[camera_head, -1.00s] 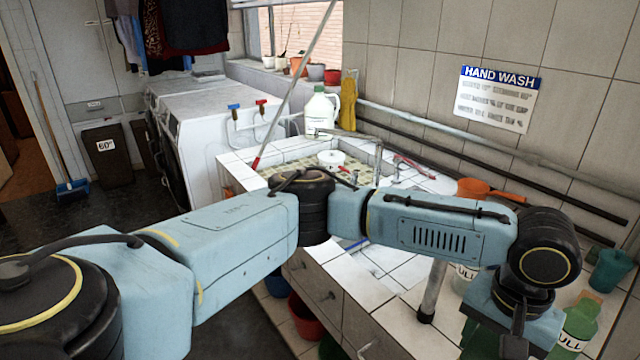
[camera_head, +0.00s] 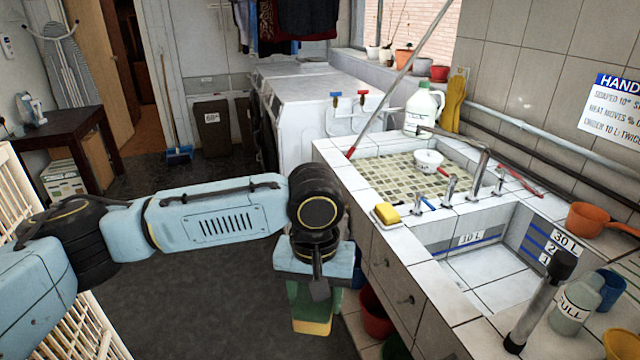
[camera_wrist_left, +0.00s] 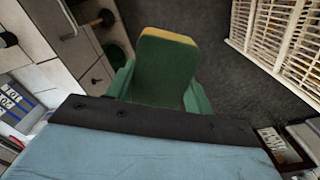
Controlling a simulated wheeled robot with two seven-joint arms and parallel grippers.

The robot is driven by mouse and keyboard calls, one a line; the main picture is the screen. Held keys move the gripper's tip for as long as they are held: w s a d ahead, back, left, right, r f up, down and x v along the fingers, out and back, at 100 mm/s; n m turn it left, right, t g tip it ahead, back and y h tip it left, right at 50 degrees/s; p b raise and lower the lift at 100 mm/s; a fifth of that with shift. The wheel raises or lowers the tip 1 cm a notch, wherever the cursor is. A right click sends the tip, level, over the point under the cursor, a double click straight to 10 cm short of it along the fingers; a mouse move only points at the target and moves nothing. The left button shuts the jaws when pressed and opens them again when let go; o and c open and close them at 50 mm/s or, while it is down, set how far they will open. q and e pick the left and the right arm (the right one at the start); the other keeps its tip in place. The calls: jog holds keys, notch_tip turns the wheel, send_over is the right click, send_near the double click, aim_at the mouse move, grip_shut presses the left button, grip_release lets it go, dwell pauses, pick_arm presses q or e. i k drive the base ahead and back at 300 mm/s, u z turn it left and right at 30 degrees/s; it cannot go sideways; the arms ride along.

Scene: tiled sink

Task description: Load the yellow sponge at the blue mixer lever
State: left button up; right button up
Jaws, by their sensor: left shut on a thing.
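A yellow sponge (camera_head: 386,213) lies on the tiled front ledge between the basins. The blue mixer lever (camera_head: 427,203) is just right of it, by the taps; a red lever (camera_head: 445,172) is further back. My left gripper (camera_head: 311,300) hangs over the floor in front of the cabinet, left of the ledge. It is shut on a green block with a yellow end, like a scouring sponge (camera_wrist_left: 165,62); in the left wrist view this stands between the green fingers (camera_wrist_left: 158,85). My right gripper is not in view.
A mosaic-lined basin (camera_head: 395,175) holds a white bowl (camera_head: 429,160). A deeper tiled basin (camera_head: 490,275) is at right, with a grey post (camera_head: 540,300) and a bottle (camera_head: 575,303) beside it. A red-tipped pole (camera_head: 400,75) leans over the back basin. Floor at left is open.

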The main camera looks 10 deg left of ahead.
aim_at(419, 196)
jog(key=u, duration=0.8)
jog(key=i, duration=3.3)
jog(key=z, duration=3.95)
